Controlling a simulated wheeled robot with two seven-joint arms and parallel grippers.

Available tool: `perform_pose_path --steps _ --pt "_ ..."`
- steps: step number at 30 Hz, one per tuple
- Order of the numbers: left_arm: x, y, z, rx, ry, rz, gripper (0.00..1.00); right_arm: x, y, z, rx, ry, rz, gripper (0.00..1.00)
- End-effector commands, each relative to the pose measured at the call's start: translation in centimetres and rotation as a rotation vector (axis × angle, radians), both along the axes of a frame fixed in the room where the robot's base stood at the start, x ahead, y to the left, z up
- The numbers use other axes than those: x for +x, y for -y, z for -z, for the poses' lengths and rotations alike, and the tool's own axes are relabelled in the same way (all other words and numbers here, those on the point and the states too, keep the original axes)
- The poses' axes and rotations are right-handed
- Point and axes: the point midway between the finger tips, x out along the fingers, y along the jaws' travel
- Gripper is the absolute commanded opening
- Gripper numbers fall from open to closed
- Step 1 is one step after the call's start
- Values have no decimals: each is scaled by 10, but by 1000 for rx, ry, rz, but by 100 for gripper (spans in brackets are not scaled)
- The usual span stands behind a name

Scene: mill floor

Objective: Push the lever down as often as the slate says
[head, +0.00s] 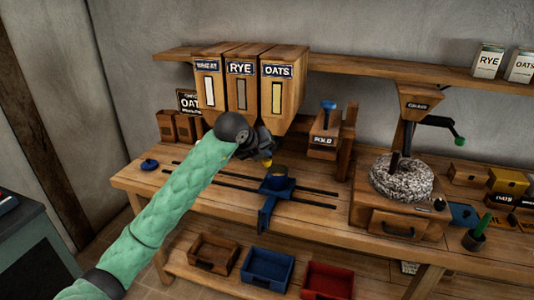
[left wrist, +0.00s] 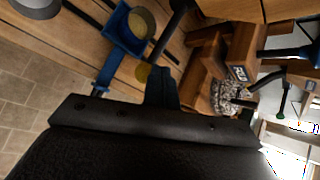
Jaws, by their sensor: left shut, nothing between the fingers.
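The dark slate (head: 188,101) stands at the back left of the bench; "OATS" can be read on it, but its smaller lines are too small to read. Wheat, rye and oats hoppers (head: 278,98) stand right of it. My left gripper (head: 264,152) is shut and empty in front of them, and its closed fingers show in the left wrist view (left wrist: 160,88). A small yellow piece (head: 268,162) is just below the fingertips; I cannot tell if it is the lever's end or if they touch. A cup (head: 279,182) sits on the blue carriage (head: 268,209).
Two dark rails (head: 307,205) cross the bench. A box with a blue knob (head: 325,130) and a stone mill (head: 402,180) with a crank stand to the right. Brown, blue (head: 267,268) and red bins are on the lower shelf.

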Motion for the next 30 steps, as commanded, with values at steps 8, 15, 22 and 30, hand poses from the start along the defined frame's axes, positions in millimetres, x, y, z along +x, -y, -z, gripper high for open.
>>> perform_pose_path --steps 8,15,22,30 --pt "0 0 4 0 -1 1 0 0 0 2 0 0 0 0" --pt "0 0 6 0 -1 1 0 0 0 4 0 0 0 0" --pt "0 0 8 0 -1 1 0 0 0 6 0 0 0 0" --pt "0 0 11 0 -1 1 0 0 0 8 0 0 0 0"
